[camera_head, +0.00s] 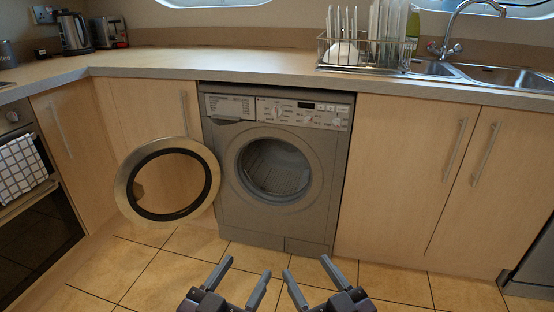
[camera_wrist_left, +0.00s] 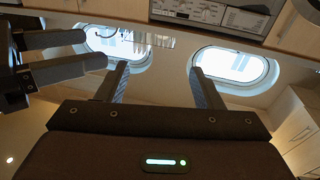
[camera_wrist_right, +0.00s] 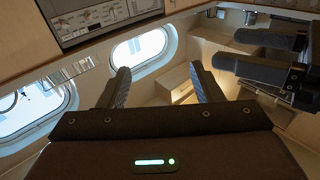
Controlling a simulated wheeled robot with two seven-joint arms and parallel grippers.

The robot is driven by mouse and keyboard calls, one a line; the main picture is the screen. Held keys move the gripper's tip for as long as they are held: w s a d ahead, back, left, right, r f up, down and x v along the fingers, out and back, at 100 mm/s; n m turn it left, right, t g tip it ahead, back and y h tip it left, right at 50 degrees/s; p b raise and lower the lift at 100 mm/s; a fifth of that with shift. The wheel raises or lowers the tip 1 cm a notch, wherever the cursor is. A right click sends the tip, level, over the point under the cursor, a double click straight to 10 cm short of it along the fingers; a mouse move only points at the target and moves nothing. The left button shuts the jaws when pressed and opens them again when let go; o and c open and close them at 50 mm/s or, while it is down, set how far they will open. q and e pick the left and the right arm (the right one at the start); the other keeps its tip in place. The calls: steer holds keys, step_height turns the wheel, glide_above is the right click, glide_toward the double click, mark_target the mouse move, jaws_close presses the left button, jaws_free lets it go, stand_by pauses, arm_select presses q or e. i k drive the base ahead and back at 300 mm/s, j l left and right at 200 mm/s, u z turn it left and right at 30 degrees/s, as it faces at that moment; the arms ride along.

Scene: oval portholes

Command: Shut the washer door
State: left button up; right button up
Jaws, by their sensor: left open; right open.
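The grey washer (camera_head: 275,220) stands under the counter in the head view. Its round door (camera_head: 131,190) is swung wide open to the left, in front of the cabinet, and the drum opening (camera_head: 274,168) is exposed. My left gripper (camera_head: 247,272) is open and empty at the bottom of the head view, low in front of the washer. My right gripper (camera_head: 306,272) is open and empty just to its right. Both are apart from the door. The left wrist view shows the left fingers (camera_wrist_left: 158,88) spread, and the right wrist view shows the right fingers (camera_wrist_right: 160,85) spread.
A counter (camera_head: 220,64) runs above the washer, with a dish rack (camera_head: 365,50), sink (camera_head: 510,76) and kettle (camera_head: 73,34). An oven (camera_head: 36,220) with a checked towel (camera_head: 21,164) is at the left. The tiled floor (camera_head: 180,270) before the washer is clear.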

mark_target(127, 192)
steer(key=i+j, duration=0.15)
steer(key=j, duration=0.2)
steer(key=i+j, duration=0.2)
steer(key=j, duration=0.15)
steer(key=i+j+u, duration=0.1)
steer(key=j, duration=0.3)
steer(key=i+j, duration=0.4)
steer(key=j, duration=0.25)
steer(key=i, duration=0.5)
steer(key=u, duration=0.05)
